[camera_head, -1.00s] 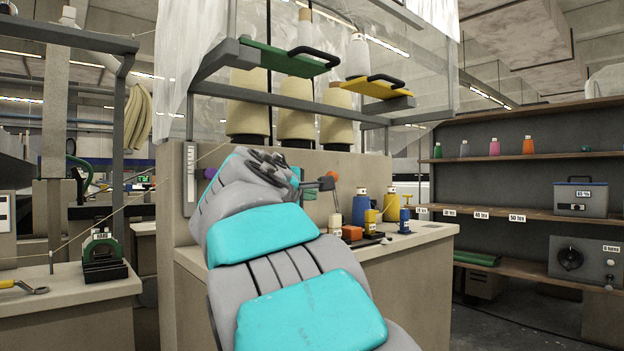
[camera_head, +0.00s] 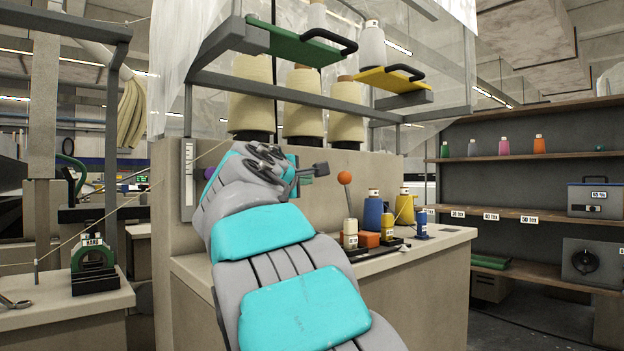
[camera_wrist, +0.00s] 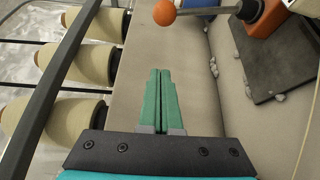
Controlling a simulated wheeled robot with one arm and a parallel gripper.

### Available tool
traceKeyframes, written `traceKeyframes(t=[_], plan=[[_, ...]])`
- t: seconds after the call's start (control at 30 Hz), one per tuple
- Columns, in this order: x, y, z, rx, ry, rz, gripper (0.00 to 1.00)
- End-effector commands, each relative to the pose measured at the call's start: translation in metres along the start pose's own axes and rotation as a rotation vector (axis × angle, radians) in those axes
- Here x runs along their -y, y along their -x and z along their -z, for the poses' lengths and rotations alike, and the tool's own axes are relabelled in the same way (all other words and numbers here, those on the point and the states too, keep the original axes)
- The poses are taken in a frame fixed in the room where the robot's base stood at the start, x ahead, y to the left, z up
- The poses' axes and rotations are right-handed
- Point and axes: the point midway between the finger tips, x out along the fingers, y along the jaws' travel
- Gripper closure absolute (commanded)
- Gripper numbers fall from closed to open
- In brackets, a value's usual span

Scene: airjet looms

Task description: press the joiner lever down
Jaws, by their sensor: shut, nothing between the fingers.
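The joiner lever has an orange ball knob (camera_head: 344,178) on a thin metal rod and stands up from the orange joiner body on the bench. In the wrist view the orange knob (camera_wrist: 164,13) is at the top edge, with its rod running right to the joiner body (camera_wrist: 266,18), which sits on a dark base plate. My gripper (camera_wrist: 160,72) is shut and empty, its green fingers together. The fingertips point toward the knob, with a visible gap between them. In the head view my arm largely hides the gripper, left of the knob.
Large yarn cones (camera_head: 302,102) stand on the wall behind, under a rack with a green and a yellow tray. Small grey lumps lie beside the base plate (camera_wrist: 283,62).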

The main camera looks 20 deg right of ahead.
Motion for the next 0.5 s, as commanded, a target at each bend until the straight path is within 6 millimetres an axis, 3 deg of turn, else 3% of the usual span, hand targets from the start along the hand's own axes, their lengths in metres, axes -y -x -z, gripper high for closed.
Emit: traceKeyframes(t=[0.3,0.5], plan=[[0.001,-0.051,0.001,-0.001,0.000,0.004,1.00],[-0.001,-0.072,0.000,0.000,-0.001,0.000,1.00]])
